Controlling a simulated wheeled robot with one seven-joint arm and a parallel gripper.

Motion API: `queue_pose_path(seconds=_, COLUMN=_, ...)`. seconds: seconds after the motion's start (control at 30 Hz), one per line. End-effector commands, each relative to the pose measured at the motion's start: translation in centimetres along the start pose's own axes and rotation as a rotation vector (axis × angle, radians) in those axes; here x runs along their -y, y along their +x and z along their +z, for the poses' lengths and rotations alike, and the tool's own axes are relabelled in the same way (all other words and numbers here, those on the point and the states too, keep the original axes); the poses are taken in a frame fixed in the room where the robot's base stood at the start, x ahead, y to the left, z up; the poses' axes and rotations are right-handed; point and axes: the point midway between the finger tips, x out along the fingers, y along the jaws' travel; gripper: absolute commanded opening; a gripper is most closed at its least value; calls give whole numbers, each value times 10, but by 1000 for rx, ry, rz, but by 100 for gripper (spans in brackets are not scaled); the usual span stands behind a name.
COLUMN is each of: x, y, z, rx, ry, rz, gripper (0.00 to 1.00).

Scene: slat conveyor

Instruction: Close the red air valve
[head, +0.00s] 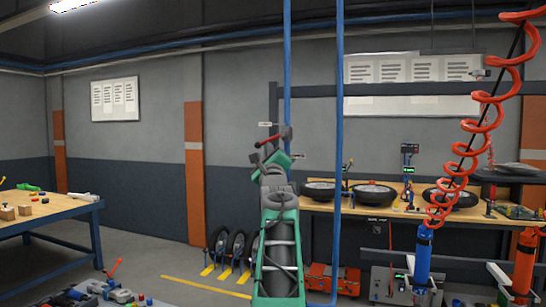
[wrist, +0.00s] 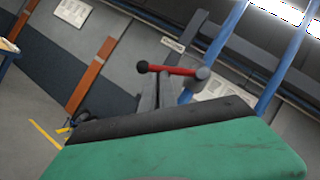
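The red valve lever (head: 270,140) sticks out to the left from a grey hub (head: 286,131) by the left blue pipe (head: 288,70). In the wrist view the lever (wrist: 178,71) lies nearly level, with a black knob (wrist: 143,66) at its left end and the hub (wrist: 203,74) at its right. My gripper (head: 270,160) is just below the lever in the head view. In the wrist view two narrow grey finger-like parts (wrist: 159,88) rise close to the lever's underside. I cannot tell whether they touch it or how far apart they are. My green and black casing hides what is below.
A second blue pipe (head: 338,150) runs upright to the right. A workbench (head: 325,206) with wheels stands behind, and a red coiled hose (head: 480,125) hangs at the right.

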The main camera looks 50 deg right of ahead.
Motion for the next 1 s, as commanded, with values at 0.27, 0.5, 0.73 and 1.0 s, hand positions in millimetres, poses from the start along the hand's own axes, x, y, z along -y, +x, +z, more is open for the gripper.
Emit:
queue_pose_path(seconds=0.27, x=-3, y=9, z=12, rx=-1, ry=0, rz=5, gripper=0)
queue_pose_path(seconds=0.5, x=-1, y=14, z=19, rx=-1, ry=0, rz=5, gripper=0)
queue_pose_path(seconds=0.73, x=1, y=15, z=22, rx=-1, ry=-1, rz=4, gripper=0)
queue_pose_path(seconds=1.0, x=1, y=16, z=22, rx=-1, ry=-1, rz=3, gripper=0)
